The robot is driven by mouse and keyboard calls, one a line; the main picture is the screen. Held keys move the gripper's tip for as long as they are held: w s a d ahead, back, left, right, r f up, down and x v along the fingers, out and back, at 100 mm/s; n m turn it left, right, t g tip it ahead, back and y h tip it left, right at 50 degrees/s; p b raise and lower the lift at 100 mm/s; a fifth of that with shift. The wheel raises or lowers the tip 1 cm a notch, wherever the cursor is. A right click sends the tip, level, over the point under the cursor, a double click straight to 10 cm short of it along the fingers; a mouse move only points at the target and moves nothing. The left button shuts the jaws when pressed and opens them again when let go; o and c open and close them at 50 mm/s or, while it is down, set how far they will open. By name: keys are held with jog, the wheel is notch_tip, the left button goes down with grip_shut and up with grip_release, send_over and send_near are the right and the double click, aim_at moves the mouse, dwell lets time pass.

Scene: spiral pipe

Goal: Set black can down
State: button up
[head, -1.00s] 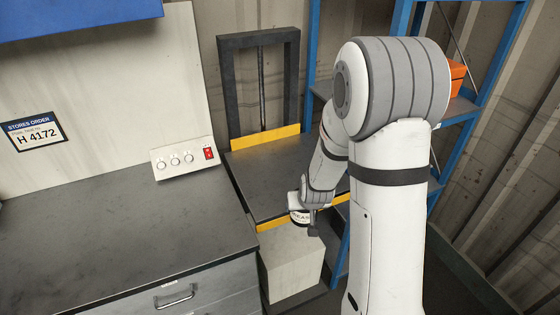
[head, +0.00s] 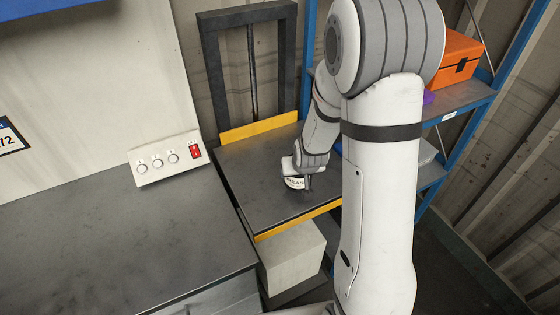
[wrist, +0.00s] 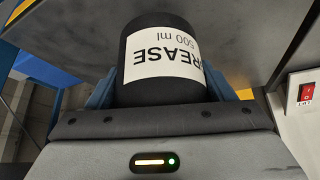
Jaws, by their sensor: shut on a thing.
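The black can (wrist: 150,28) has a white label reading "REASE 500 ml", upside down in the wrist view. My gripper (wrist: 160,92) is shut on the can, with a blue finger at each side of it. In the head view the can (head: 295,183) shows small beneath my gripper (head: 303,187), over the dark lift platform (head: 262,205) with yellow edges. My gripper hides part of the can. I cannot tell whether the can's base touches the platform.
A grey workbench (head: 120,245) with a switch panel (head: 165,158) stands to the left. A blue shelf with an orange case (head: 455,58) stands to the right. A pale block (head: 292,255) sits under the platform. The platform around the can looks clear.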

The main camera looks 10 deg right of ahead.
jog(key=shift+a, duration=0.15)
jog(key=shift+w+f+b, duration=0.25)
jog(key=shift+w+b, duration=0.35)
jog(key=shift+b, duration=0.55)
jog(key=w+b, duration=0.2)
jog(key=b, duration=0.2)
jog(key=w+r+b, duration=0.1)
jog(key=w+b, duration=0.1)
jog(key=b, duration=0.3)
jog(key=shift+w+a+r, duration=0.1)
jog(key=shift+r, duration=0.1)
notch_tip(320, 180, up, 6)
jog(key=f+b, duration=0.1)
jog(key=b, duration=0.8)
jog(key=shift+f+b, duration=0.85)
jog(key=shift+f, duration=3.55)
jog(key=shift+f, duration=0.15)
jog(key=o, duration=1.4)
